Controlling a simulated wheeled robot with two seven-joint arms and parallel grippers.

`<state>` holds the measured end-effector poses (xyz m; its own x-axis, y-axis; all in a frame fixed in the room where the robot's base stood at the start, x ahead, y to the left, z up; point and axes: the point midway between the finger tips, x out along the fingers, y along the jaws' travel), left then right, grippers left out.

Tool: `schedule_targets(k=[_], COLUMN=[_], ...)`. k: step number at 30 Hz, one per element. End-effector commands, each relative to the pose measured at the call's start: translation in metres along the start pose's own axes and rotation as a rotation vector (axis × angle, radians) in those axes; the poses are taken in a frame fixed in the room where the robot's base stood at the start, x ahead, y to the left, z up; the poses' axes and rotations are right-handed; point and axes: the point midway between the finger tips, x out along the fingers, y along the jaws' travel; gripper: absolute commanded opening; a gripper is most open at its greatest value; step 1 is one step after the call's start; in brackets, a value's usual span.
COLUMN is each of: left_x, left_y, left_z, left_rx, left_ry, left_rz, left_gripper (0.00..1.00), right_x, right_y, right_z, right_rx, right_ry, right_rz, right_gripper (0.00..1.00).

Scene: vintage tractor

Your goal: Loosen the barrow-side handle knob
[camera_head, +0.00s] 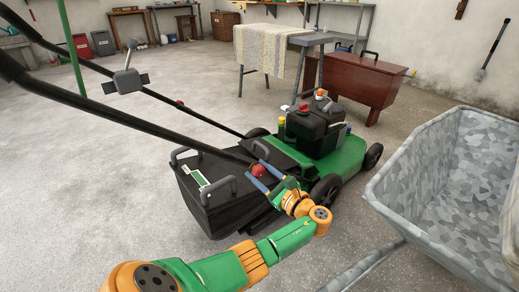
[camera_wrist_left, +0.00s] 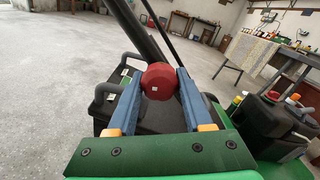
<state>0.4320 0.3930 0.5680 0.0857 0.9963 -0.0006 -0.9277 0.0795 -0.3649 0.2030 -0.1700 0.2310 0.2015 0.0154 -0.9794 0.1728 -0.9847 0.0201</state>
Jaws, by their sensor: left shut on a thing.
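The red handle knob (camera_head: 258,171) on the barrow side sits low on the black handle bar (camera_head: 130,112) of the green mower (camera_head: 343,160). My left gripper (camera_head: 263,172) reaches it from the front, with its blue fingers on either side of the knob. In the left wrist view the red knob (camera_wrist_left: 158,81) lies between the two blue fingertips (camera_wrist_left: 158,84), and the gripper is shut on it. A second, smaller red knob (camera_head: 180,102) shows on the far handle bar. My right gripper is not in view.
The grey metal wheelbarrow (camera_head: 400,185) stands close on the right, its handle reaching toward the front. The black grass box (camera_head: 210,205) with grey handles is just left of my gripper. A cloth-covered table (camera_head: 300,40) and red chest (camera_head: 372,82) stand behind. Floor at left is clear.

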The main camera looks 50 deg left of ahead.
Motion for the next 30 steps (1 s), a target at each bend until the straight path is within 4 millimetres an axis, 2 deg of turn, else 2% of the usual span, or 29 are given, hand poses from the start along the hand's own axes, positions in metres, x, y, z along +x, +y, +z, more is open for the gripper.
schedule_targets(k=[8,16,30], left_x=[0.0,0.0,0.0], left_y=[0.0,-0.001,-0.001], left_z=[0.0,0.0,0.001], left_rx=[-0.207,-0.372,-0.472], left_ry=[-0.001,-0.001,-0.001], left_rz=[0.0,0.0,0.0], left_gripper=[0.0,0.0,0.0], right_x=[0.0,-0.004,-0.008], right_y=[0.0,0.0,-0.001], right_z=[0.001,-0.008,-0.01], right_rx=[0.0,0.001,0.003], right_ry=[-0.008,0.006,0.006], right_rz=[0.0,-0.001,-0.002], right_gripper=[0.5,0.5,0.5])
